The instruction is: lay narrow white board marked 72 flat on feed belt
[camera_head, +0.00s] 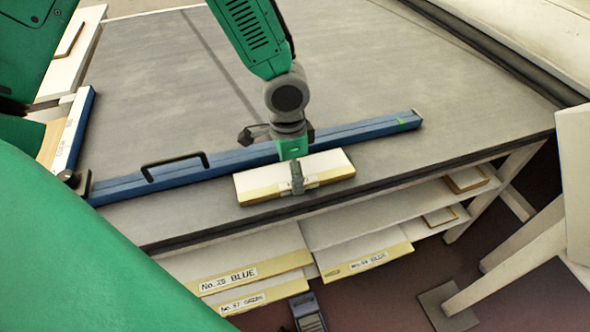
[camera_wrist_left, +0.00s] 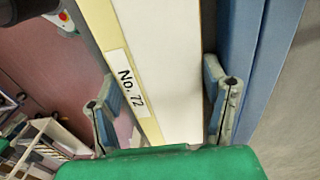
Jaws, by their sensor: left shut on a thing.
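The narrow white board marked No. 72 (camera_head: 325,164) has a cream-yellow front edge. It sits over the front strip of a wide grey surface (camera_head: 420,60), in front of a blue rail. Whether it touches the surface is unclear. My left gripper (camera_head: 293,172) is shut on it near the middle, and a finger covers part of its label in the head view. In the left wrist view the board (camera_wrist_left: 170,60) runs between the two fingers of the gripper (camera_wrist_left: 162,110), with the label readable. I cannot tell whether the grey surface is the feed belt. My right gripper is not in view.
The blue rail (camera_head: 350,132) with a black handle (camera_head: 175,163) crosses the grey surface. Below its front edge, shelves hold labelled boards, including No. 25 BLUE (camera_head: 240,270). White legs (camera_head: 510,255) stand at right. The surface behind the rail is mostly clear.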

